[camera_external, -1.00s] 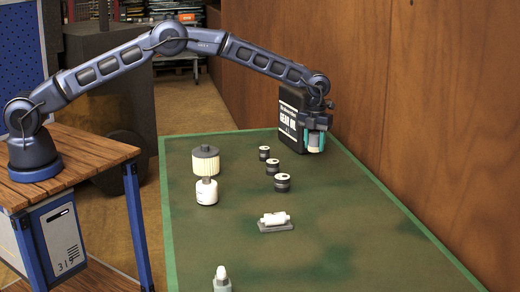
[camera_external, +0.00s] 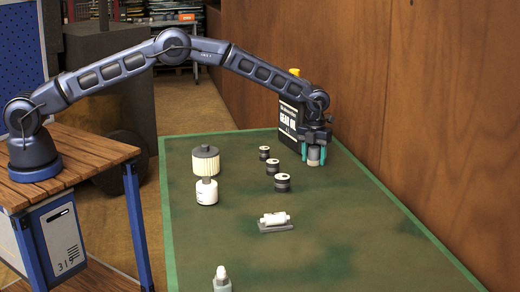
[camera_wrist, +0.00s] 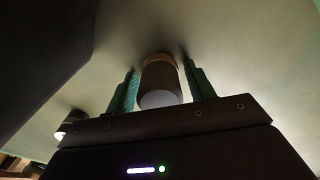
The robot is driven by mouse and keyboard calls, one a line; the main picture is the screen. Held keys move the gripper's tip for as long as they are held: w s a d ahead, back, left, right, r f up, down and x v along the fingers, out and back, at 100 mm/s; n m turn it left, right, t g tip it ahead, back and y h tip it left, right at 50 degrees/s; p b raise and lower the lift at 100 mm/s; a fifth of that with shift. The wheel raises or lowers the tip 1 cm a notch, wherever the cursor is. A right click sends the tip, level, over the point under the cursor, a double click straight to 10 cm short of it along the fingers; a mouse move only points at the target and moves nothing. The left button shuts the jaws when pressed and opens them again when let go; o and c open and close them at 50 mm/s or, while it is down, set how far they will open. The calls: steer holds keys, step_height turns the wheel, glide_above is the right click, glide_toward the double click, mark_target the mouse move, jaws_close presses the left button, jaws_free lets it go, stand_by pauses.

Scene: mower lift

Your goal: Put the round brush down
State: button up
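The round brush (camera_external: 313,156) is a short grey cylinder standing upright on the green table, just right of the black gear oil jug. In the wrist view the round brush (camera_wrist: 160,84) shows a tan band at its far end and a pale round end facing the camera. My gripper (camera_external: 314,152) points down around it, one teal finger on each side. In the wrist view my gripper (camera_wrist: 160,78) has narrow gaps between both fingers and the brush, so it looks open and not clamped. The far side of the brush is hidden.
The gear oil jug (camera_external: 291,122) stands close on the left. Several small dark-banded cylinders (camera_external: 273,167) stand nearby. A pleated filter (camera_external: 206,162), a white canister (camera_external: 207,191) and a white part on a grey stand (camera_external: 275,221) are farther off. A wooden wall (camera_external: 420,130) runs along the right.

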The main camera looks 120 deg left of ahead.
mark_target(314, 147)
steer(key=shift+o, duration=0.4)
step_height(314, 147, up, 12)
steer(key=shift+r, duration=0.15)
stand_by(0.3)
